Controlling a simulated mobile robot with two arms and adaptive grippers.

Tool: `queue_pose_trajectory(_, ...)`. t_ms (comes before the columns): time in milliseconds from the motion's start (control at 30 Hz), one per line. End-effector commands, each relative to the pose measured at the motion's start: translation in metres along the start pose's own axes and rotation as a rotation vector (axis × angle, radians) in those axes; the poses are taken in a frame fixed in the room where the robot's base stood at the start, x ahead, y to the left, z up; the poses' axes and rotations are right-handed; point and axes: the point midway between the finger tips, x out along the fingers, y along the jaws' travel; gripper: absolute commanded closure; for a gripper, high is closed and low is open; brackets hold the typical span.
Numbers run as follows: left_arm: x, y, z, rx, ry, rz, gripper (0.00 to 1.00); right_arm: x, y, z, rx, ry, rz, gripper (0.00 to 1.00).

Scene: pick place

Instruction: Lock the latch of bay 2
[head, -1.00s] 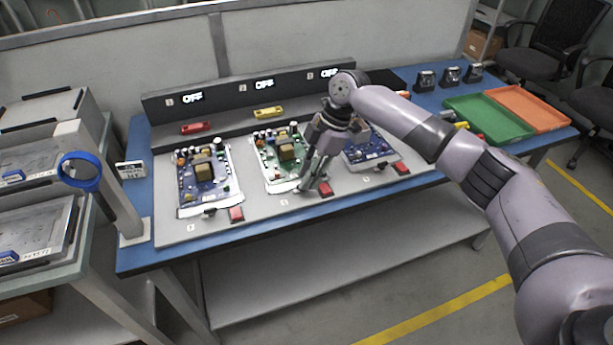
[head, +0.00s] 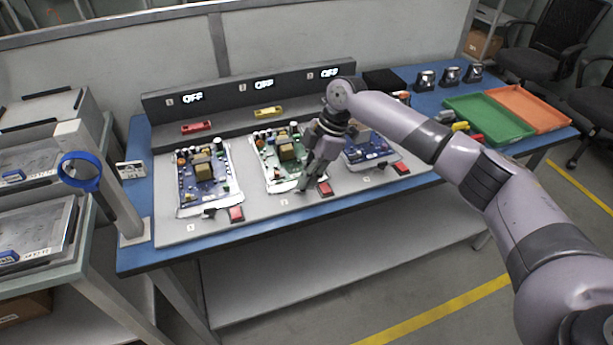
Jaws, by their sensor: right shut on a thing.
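Bay 2 is the middle bay on the grey fixture board, and a green circuit board (head: 276,165) with tall components lies in it. My right gripper (head: 304,187) reaches down at the front right edge of this board. Its fingers are shut on the small dark latch of bay 2, which they mostly hide, so its position cannot be told. A red block (head: 325,189) sits just right of the fingertips. The display (head: 264,85) behind bay 2 reads OFF. My left gripper is not in view.
Blue circuit boards lie in bay 1 (head: 203,178) and bay 3 (head: 366,149), each with a red block in front. A green tray (head: 490,118) and an orange tray (head: 528,107) stand at the right. A blue ring on a post (head: 80,171) stands left.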

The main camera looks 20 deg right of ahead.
Motion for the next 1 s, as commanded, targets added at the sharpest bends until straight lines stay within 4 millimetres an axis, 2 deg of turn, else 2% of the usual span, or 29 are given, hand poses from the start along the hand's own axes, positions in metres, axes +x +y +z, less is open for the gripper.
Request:
queue_pose_trajectory(267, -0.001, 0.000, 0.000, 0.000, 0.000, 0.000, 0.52, -0.001, 0.000, 0.000, 0.002, 0.000, 0.001, 1.00)
queue_pose_trajectory(467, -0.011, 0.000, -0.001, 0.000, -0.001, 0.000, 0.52, -0.003, -0.001, -0.001, 0.037, -0.001, 0.014, 1.00)
queue_pose_trajectory(667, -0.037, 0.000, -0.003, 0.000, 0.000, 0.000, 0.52, -0.006, -0.003, -0.002, 0.137, 0.000, 0.054, 1.00)
queue_pose_trajectory(1000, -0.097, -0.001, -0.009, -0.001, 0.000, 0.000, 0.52, -0.007, -0.006, -0.005, 0.418, 0.001, 0.169, 1.00)
